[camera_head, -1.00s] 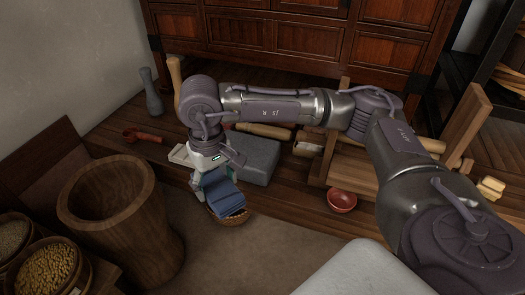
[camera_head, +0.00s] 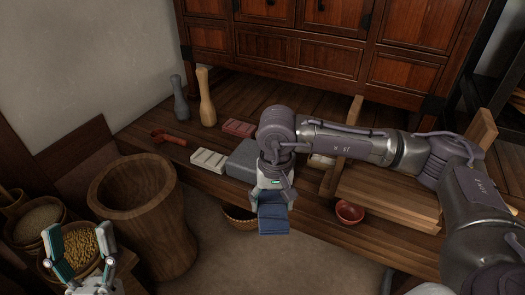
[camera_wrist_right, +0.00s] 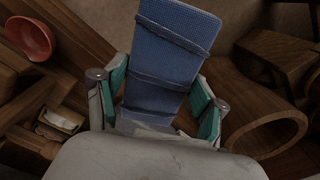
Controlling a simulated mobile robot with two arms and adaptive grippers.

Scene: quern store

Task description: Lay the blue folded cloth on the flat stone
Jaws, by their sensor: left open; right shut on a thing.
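The blue folded cloth (camera_head: 273,220) hangs from my right gripper (camera_head: 273,193), which is shut on one end of it. The cloth also fills the top middle of the right wrist view (camera_wrist_right: 172,50), between the green-padded fingers (camera_wrist_right: 160,95). The flat stone (camera_head: 243,160) is a grey block on the low wooden platform, behind and left of the cloth in the head view. My right arm covers its right part. The cloth appears in front of the platform's edge, apart from the stone. My left gripper (camera_head: 84,266) is open and empty at the lower left, in front of the grain baskets.
A pale slotted block (camera_head: 209,160), a reddish block (camera_head: 239,127), a red ladle (camera_head: 168,138) and two pestles stand or lie left of the stone. A wicker basket (camera_head: 238,219) is below it. A red bowl (camera_head: 350,212) is at right, a wooden mortar (camera_head: 133,190) at left.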

